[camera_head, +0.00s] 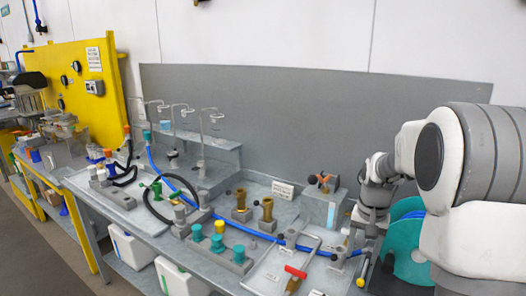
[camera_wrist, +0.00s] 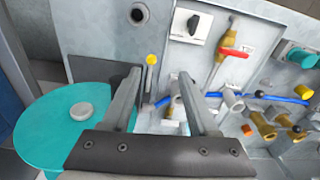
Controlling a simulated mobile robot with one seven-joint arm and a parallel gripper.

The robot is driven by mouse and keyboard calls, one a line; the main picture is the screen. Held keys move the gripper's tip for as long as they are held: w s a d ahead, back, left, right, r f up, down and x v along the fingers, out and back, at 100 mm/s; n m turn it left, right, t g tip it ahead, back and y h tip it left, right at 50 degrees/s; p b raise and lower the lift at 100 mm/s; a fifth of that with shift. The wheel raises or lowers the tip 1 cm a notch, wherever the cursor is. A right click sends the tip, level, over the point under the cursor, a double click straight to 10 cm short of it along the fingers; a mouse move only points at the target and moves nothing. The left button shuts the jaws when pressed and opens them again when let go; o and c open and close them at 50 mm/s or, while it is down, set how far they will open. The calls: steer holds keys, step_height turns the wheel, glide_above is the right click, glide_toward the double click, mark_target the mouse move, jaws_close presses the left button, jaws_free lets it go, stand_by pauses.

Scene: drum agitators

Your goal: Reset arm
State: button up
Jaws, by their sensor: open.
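My gripper (camera_wrist: 157,98) is open and empty in the wrist view, its two fingers spread apart. In the head view my arm reaches in from the right, and my gripper's fingertips are hard to make out there. The gripper hangs near the right end of the grey workbench (camera_head: 135,237). In the wrist view a teal disc (camera_wrist: 62,122) lies to the left of and partly behind the gripper. The same teal round part shows beside my arm in the head view (camera_head: 408,262).
The bench carries a red-handled valve (camera_head: 295,272), a blue hose (camera_head: 262,236), brass fittings (camera_head: 267,212) and teal-capped parts (camera_head: 217,243). A grey panel (camera_head: 300,120) stands behind it. A yellow panel (camera_head: 75,80) stands at the left. White containers (camera_head: 180,280) sit below the bench top.

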steer(key=s+a+r+n+t, duration=0.2)
steer(key=s+a+r+n, duration=0.1)
steer(key=s+a+r, duration=0.65)
steer(key=s+a+r+n+t, duration=0.1)
steer(key=s, duration=0.6)
steer(key=s+a+r+n+t, duration=0.1)
steer(key=s+a, duration=0.1)
steer(key=s, duration=0.5)
steer(key=shift+s+r+n+t, duration=0.35)
steer(key=shift+r+n+t, duration=0.05)
